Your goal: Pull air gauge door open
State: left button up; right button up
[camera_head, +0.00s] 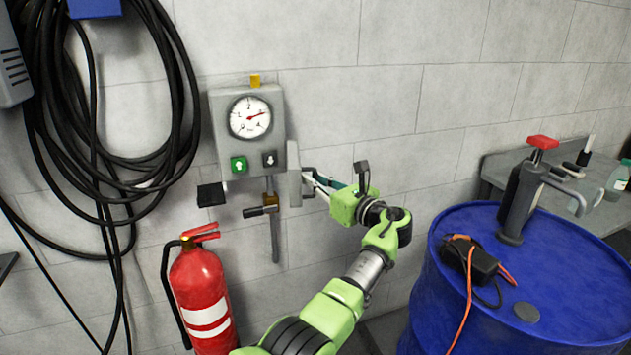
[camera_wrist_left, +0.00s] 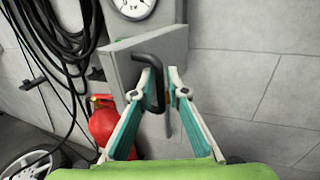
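The air gauge box (camera_head: 218,118) hangs on the wall with a round dial (camera_head: 250,117) on its front. A thin grey door panel (camera_head: 293,174) stands out at its lower right, at an angle to the box. In the left wrist view the door panel (camera_wrist_left: 121,65) carries a dark bent handle (camera_wrist_left: 158,88). My left gripper (camera_head: 318,184) is at the door's right side. Its teal fingers (camera_wrist_left: 163,82) are on either side of the handle, tips close to it. Whether they grip it is unclear. My right gripper is not in view.
Coiled black cables (camera_head: 60,120) hang on the left wall. A red fire extinguisher (camera_head: 201,295) stands below the box. A blue drum (camera_head: 560,285) with a pump and a black device on top is at the right.

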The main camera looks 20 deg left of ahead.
pick_arm(q)
jog(key=v, duration=1.2)
